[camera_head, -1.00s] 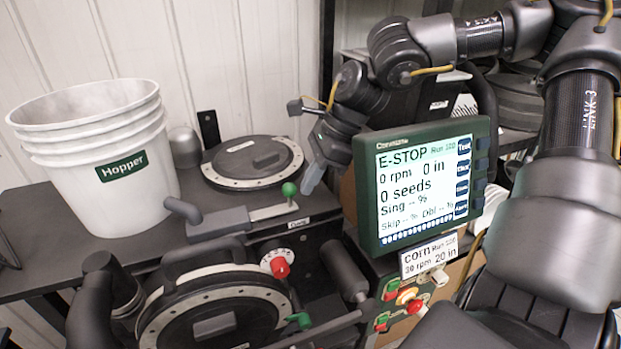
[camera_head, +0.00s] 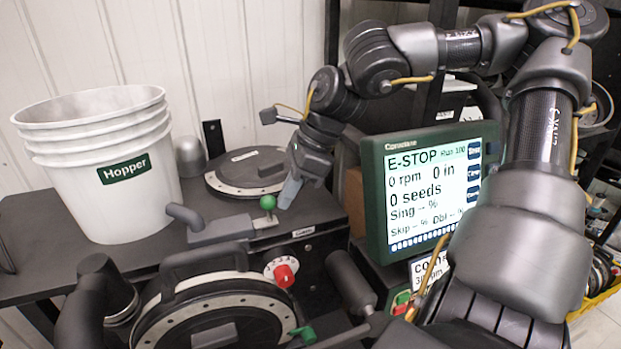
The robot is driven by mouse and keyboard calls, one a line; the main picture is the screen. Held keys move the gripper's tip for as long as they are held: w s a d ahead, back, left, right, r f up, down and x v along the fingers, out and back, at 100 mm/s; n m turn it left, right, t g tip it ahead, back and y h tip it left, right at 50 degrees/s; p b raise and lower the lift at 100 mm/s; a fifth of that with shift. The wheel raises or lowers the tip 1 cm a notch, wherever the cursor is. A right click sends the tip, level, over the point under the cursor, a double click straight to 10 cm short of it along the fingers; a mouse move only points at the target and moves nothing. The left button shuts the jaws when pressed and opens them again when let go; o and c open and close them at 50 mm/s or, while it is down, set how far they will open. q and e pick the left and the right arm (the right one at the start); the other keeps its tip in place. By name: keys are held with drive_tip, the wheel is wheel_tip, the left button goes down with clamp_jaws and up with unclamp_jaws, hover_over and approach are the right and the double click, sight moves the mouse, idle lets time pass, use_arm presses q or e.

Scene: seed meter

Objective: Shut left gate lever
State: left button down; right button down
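A lever with a green ball knob (camera_head: 267,202) stands up at the right end of a flat metal slide (camera_head: 265,222), which comes out of a grey housing (camera_head: 220,230) on the dark bench top. I cannot tell from any label whether this is the left gate lever. My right gripper (camera_head: 289,193) reaches in from the upper right and points down, just right of the green knob and close to it. Whether they touch is unclear. Its fingers overlap in this view, so its opening is hidden. My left gripper is not in view.
A white Hopper bucket (camera_head: 100,165) stands at the left. A round lid (camera_head: 245,170) lies behind the lever. A monitor (camera_head: 430,185) reading E-STOP stands right of the gripper. A red knob (camera_head: 285,274) and a round seed meter (camera_head: 215,315) are in front.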

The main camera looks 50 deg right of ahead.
drive_tip(key=p+v, duration=0.6)
drive_tip(key=v, duration=0.4)
